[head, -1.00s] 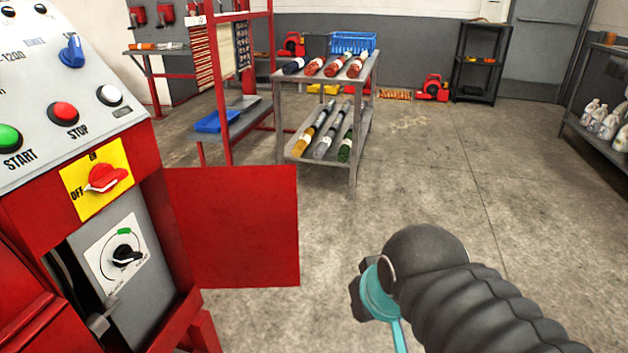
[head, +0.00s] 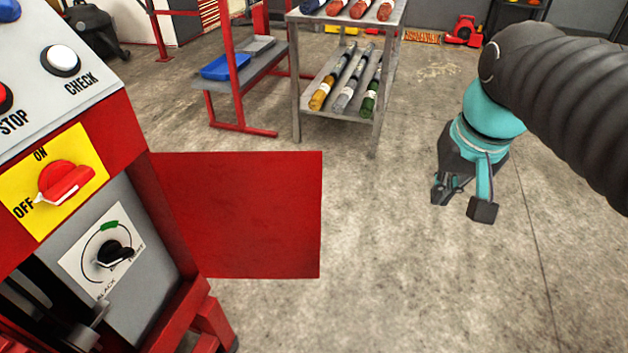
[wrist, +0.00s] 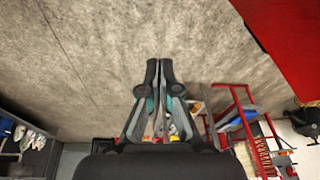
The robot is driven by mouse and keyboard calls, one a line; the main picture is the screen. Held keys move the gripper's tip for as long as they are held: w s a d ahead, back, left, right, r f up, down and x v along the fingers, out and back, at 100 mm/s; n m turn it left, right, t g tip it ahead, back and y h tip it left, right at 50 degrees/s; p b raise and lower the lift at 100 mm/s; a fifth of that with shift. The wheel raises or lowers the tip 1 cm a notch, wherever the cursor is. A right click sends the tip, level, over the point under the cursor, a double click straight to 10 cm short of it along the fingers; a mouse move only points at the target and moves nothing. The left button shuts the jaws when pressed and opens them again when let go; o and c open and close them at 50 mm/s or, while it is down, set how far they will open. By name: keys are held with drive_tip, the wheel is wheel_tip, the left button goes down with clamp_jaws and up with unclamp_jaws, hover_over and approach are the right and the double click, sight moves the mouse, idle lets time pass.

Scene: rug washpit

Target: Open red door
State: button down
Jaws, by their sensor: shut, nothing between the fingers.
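The red door (head: 245,215) is a flat red panel on the front of the red machine cabinet (head: 165,230) at the left. It stands swung open, sticking out to the right, and the grey panel with a black dial (head: 113,253) behind it is exposed. A red corner of it seems to show at the upper right of the wrist view (wrist: 290,40). My gripper (head: 460,200) hangs above the floor to the right of the door, apart from it. In the wrist view its fingers (wrist: 159,65) are together and empty.
A red OFF/ON switch (head: 66,183) on a yellow plate sits above the dial. A grey shelf cart (head: 297,75) with rolled rugs stands behind the door, beside a red frame with a blue tray (head: 225,66). The concrete floor around my gripper is clear.

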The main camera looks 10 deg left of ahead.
drive_tip(key=w+a+r+g, duration=0.3)
drive_tip(key=w+a, duration=0.5)
drive_tip(key=a, duration=0.2)
drive_tip(key=n+g+h, duration=0.1)
drive_tip(key=n+g, duration=0.1)
drive_tip(key=g, duration=0.1)
approach(312, 185)
drive_tip(key=w+a+f, duration=0.2)
drive_tip(key=w+f, duration=0.1)
drive_tip(key=w, duration=0.3)
drive_tip(key=b+x, duration=0.1)
drive_tip(key=x, duration=0.2)
drive_tip(key=s+x, duration=0.1)
drive_tip(key=x, duration=0.2)
drive_tip(key=b+x, duration=0.1)
drive_tip(key=x, duration=0.3)
drive_tip(key=shift+s+d+r+b, duration=0.25)
drive_tip(key=shift+s+d+b, duration=0.1)
drive_tip(key=shift+s+d, duration=0.3)
drive_tip(key=shift+s, duration=0.6)
